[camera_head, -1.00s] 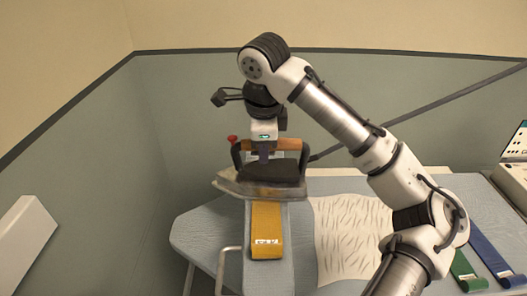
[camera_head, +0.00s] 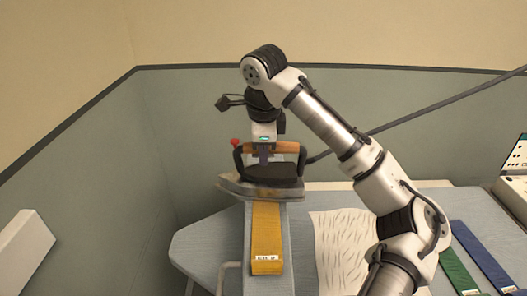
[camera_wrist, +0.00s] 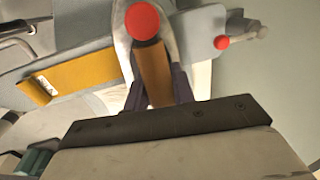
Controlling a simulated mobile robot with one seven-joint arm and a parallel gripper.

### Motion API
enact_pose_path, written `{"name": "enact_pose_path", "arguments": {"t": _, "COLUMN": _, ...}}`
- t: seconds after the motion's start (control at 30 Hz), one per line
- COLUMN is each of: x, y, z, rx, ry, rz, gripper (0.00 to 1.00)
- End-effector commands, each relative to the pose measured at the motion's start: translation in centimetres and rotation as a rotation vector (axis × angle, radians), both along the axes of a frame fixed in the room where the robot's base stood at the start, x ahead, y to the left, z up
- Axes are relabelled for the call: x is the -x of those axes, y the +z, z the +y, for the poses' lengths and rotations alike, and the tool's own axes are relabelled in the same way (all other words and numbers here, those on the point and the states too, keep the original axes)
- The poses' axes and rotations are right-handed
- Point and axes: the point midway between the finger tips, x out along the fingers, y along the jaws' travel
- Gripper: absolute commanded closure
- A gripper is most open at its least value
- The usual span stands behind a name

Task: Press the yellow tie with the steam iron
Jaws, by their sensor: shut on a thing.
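My gripper (camera_head: 263,153) is shut on the orange-brown handle (camera_head: 285,147) of the steam iron (camera_head: 262,187). In the wrist view the handle (camera_wrist: 154,75) sits between the dark fingers, beside a red knob. The iron is level, with its soleplate over the far part of the yellow tie (camera_head: 267,235). I cannot tell whether it touches the tie. The tie lies lengthwise on a narrow raised board (camera_head: 285,285); its near end with a white label shows, and its far part is hidden by the iron. The tie also shows in the wrist view (camera_wrist: 88,75).
A patterned white cloth (camera_head: 340,250) lies to the right on the blue-grey board (camera_head: 205,240). A green tie (camera_head: 458,272) and a blue tie (camera_head: 485,258) lie farther right. A dark cord runs from the iron to the upper right. A wall stands close behind.

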Motion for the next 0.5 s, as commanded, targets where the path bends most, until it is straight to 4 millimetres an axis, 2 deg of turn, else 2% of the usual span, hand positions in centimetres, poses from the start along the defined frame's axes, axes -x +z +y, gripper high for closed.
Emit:
{"name": "enact_pose_path", "arguments": {"t": 0.27, "x": 0.0, "y": 0.3, "z": 0.0, "rx": 0.000, "ry": -0.001, "rz": -0.002, "gripper": 1.00}}
{"name": "enact_pose_path", "arguments": {"t": 0.5, "x": 0.0, "y": 2.2, "z": 0.0, "rx": 0.001, "ry": -0.001, "rz": -0.004, "gripper": 1.00}}
